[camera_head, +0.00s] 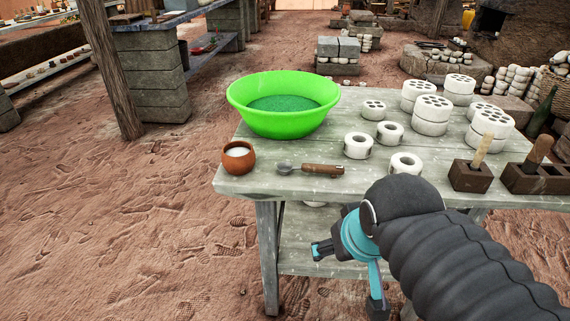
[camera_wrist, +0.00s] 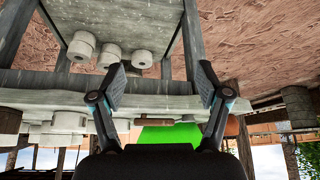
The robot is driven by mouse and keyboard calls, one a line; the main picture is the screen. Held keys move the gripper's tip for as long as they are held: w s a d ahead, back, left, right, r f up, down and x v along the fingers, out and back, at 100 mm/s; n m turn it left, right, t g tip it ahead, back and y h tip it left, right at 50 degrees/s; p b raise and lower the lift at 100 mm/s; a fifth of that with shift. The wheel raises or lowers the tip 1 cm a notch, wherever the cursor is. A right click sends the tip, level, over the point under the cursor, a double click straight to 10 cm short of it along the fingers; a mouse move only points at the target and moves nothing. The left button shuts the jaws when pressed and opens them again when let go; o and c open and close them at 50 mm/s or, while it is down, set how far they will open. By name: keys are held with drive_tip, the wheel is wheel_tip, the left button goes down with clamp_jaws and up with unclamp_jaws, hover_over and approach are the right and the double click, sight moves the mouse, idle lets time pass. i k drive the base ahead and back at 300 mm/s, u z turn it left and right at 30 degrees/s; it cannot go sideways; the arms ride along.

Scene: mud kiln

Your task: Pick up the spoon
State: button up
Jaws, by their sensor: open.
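The spoon (camera_head: 320,169) lies on the wooden table (camera_head: 245,183) near its front edge. Its brown handle points right and its grey metal bowl points left. My gripper (camera_head: 350,280) is open and empty, in front of the table and below the level of its top, apart from the spoon. In the wrist view, which appears upside down, the two open fingers of my gripper (camera_wrist: 162,76) face the table's front edge.
A clay cup with white contents (camera_head: 238,157) stands left of the spoon, a green basin (camera_head: 283,122) behind it. White ring-shaped pieces (camera_head: 358,146) stand to its right. Brown blocks (camera_head: 470,176) with wooden handles are farther right. A lower shelf (camera_head: 325,262) lies under the tabletop.

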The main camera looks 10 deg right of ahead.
sight(284, 167)
drive_tip(key=u, duration=1.6)
drive_tip(key=k, duration=1.1)
drive_tip(key=z, duration=1.45)
drive_tip(key=i, duration=0.5)
